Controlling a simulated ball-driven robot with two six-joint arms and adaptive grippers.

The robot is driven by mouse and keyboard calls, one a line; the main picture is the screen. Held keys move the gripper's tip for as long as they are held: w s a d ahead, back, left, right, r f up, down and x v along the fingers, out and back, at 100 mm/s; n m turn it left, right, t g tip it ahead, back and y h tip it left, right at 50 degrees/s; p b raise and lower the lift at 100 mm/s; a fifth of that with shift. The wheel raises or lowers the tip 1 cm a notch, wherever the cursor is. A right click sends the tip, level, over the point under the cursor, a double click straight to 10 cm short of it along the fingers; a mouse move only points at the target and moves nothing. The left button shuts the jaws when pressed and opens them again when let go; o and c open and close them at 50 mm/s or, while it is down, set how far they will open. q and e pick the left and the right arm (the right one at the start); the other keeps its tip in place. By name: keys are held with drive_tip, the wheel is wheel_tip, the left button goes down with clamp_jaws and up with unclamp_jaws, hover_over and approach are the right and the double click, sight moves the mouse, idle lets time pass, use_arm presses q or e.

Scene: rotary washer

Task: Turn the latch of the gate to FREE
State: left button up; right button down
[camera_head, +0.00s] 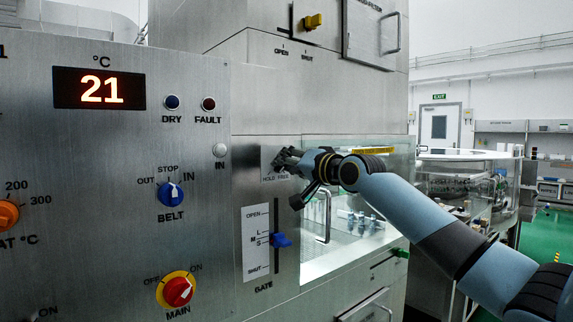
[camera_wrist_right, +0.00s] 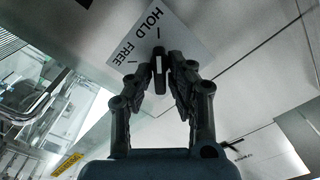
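The gate latch (camera_wrist_right: 159,68) is a small dark handle with a pale line, below the HOLD FREE label (camera_wrist_right: 134,44) in the right wrist view. It points up in that picture, towards the mark by HOLD. My right gripper (camera_wrist_right: 163,72) has a finger on each side of the latch, closed in on it with no clear gap. In the head view my right gripper (camera_head: 283,160) is at the label plate (camera_head: 270,174) and hides the latch. My left gripper is not in view.
Below the latch is the GATE slot with a blue lever (camera_head: 281,240). The glass gate window (camera_head: 340,245) is to the right, partly behind my right arm. The control panel (camera_head: 110,210) with the BELT knob (camera_head: 171,194) and the MAIN switch (camera_head: 177,291) fills the left.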

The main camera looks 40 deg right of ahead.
idle(0.4)
drive_tip(key=shift+a+n+b, duration=0.2)
drive_tip(key=shift+n+b, duration=1.05)
drive_tip(key=shift+n, duration=2.9)
drive_tip(key=shift+a+n+b, duration=0.15)
drive_tip(key=shift+n+b, duration=1.1)
drive_tip(key=shift+n, duration=2.9)
drive_tip(key=c, duration=1.4)
unclamp_jaws()
drive_tip(key=shift+o, duration=0.2)
drive_tip(key=shift+s, duration=0.15)
